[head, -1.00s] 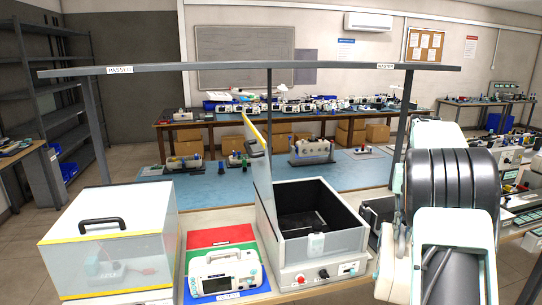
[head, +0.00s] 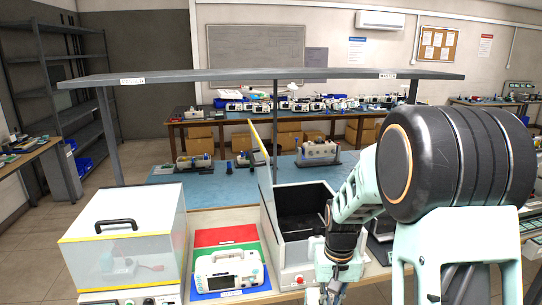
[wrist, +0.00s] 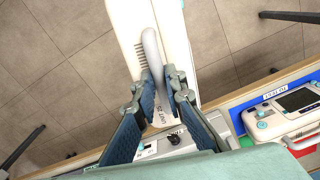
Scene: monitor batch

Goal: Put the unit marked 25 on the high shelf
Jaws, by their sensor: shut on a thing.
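My gripper (wrist: 156,80) is shut on the grey handle (wrist: 150,46) of a white unit in the wrist view. The unit (wrist: 176,30) has a slotted side, and a label between my fingers seems to read "UNIT 25". My fingers hide part of it. In the head view my gripper (head: 334,284) is at the bottom, in front of the open box, and the held unit cannot be made out there. The high shelf (head: 250,79) is a long grey board above the bench, with a "PASSED" label at left and a "MASTER" label at right. Its top looks bare.
Another white monitor (head: 229,270) stands on a red, green and blue mat (head: 225,236); it also shows in the wrist view (wrist: 285,115). An open box (head: 300,215) with a raised lid stands mid-bench. A shelf post (head: 275,130) rises behind it.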

